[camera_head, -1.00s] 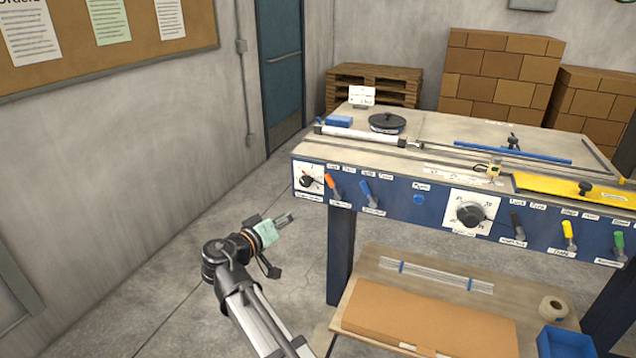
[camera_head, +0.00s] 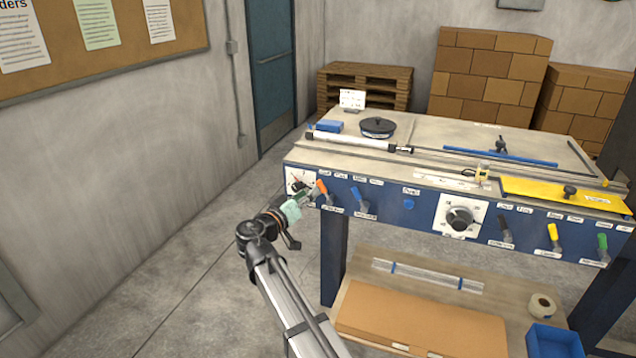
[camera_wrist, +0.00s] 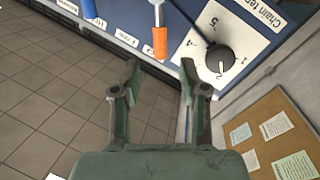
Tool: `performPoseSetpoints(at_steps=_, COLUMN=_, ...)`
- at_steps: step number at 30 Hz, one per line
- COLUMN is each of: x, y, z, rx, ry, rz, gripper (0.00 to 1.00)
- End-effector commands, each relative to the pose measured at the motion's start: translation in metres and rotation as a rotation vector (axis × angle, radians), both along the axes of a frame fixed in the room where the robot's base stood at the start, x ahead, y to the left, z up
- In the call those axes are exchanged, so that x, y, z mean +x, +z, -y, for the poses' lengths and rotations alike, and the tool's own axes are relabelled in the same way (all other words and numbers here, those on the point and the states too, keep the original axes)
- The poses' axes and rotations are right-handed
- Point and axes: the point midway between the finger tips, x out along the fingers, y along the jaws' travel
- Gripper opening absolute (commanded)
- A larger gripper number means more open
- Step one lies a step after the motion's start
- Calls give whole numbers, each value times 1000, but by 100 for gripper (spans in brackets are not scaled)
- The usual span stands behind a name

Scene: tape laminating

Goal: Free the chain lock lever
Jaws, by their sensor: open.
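My gripper (camera_head: 302,196) is at the left end of the blue front panel (camera_head: 430,206), next to an orange-handled lever (camera_head: 322,188). In the wrist view my gripper (camera_wrist: 160,76) is open and empty. The orange handle (camera_wrist: 160,42) lies just beyond the gap between its fingers, with no visible contact. A dial (camera_wrist: 219,60) labelled "Chain ten…" sits right of the lever there. Other levers on the panel are blue (camera_head: 357,196), black (camera_head: 504,228), yellow (camera_head: 553,233) and green (camera_head: 602,243). Their small labels are too blurred to tell which is the chain lock.
The bench top (camera_head: 440,135) carries a black disc (camera_head: 378,127), rails and a yellow plate (camera_head: 565,194). A large dial (camera_head: 459,219) is mid-panel. A lower shelf holds a flat cardboard piece (camera_head: 420,320) and a blue bin (camera_head: 556,341). The floor left of the bench is clear.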

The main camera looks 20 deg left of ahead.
Motion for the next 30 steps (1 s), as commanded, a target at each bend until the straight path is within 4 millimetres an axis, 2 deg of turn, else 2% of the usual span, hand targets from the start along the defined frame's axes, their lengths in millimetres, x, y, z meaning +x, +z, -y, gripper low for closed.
performPoseSetpoints(at_steps=3, x=23, y=2, z=4, rx=-1, ry=-1, rz=-1, gripper=43)
performPoseSetpoints(at_steps=9, x=48, y=1, z=10, rx=0, ry=-1, rz=0, gripper=43)
performPoseSetpoints(at_steps=15, x=58, y=0, z=13, rx=0, ry=0, rz=0, gripper=43)
performPoseSetpoints(at_steps=23, x=58, y=-1, z=14, rx=0, ry=1, rz=0, gripper=43)
performPoseSetpoints(at_steps=25, x=58, y=-1, z=14, rx=0, ry=0, rz=0, gripper=26)
performPoseSetpoints(at_steps=27, x=58, y=0, z=14, rx=0, ry=0, rz=0, gripper=1)
performPoseSetpoints(at_steps=30, x=58, y=0, z=14, rx=0, ry=0, rz=0, gripper=0)
